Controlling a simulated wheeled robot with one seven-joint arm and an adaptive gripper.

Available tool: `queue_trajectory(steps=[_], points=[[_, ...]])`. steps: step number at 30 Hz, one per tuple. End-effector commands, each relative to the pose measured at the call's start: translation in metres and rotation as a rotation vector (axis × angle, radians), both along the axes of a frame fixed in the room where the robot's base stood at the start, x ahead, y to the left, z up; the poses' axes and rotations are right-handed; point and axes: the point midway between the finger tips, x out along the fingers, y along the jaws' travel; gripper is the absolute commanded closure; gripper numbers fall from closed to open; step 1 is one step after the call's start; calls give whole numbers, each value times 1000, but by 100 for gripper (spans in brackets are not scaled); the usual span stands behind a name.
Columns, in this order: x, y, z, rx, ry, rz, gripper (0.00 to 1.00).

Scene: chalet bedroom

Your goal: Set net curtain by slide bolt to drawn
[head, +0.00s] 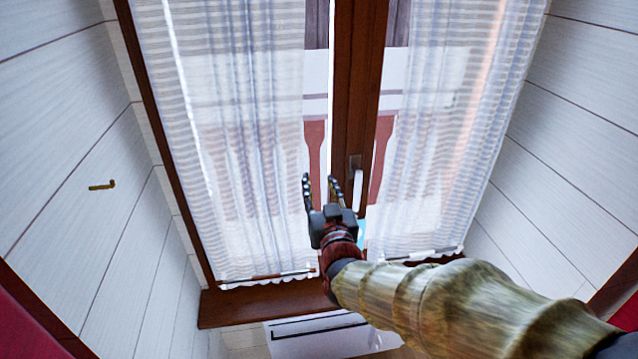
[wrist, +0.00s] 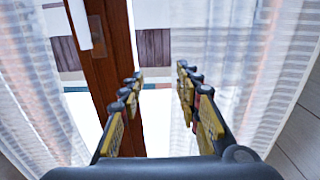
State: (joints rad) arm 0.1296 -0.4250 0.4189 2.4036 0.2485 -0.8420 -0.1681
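A left net curtain (head: 235,130) covers most of the left window pane in the head view, with a bare strip beside the central frame. A right net curtain (head: 440,150) hangs over the right pane, also with a bare strip at its inner side; a net curtain also fills the right of the wrist view (wrist: 235,60). A small brass L-shaped piece (head: 102,186) sits on the left wall; I cannot tell if it is the slide bolt. My gripper (head: 319,184) is open and empty in front of the window's middle. Its parted fingers show in the wrist view (wrist: 159,78).
The dark wooden central frame (head: 352,80) carries a white handle (head: 358,190), close to my gripper. A wooden sill (head: 250,304) runs below the window, with a white panel (head: 315,335) under it. Pale plank walls flank both sides. Red surfaces show at the lower corners.

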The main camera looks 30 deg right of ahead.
Motion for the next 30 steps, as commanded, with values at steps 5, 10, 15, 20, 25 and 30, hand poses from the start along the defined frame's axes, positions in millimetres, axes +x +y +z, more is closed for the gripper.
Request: queue_trajectory(steps=[5,10,15,20,25,30], points=[[1,2,-1,0,0,4,71],[10,37,-26,3,24,72,81],[27,92,-70,27,69,160,91],[41,128,-103,-25,98,177,100],[50,151,-129,-228,146,149,100],[54,158,-147,-503,222,80,100]])
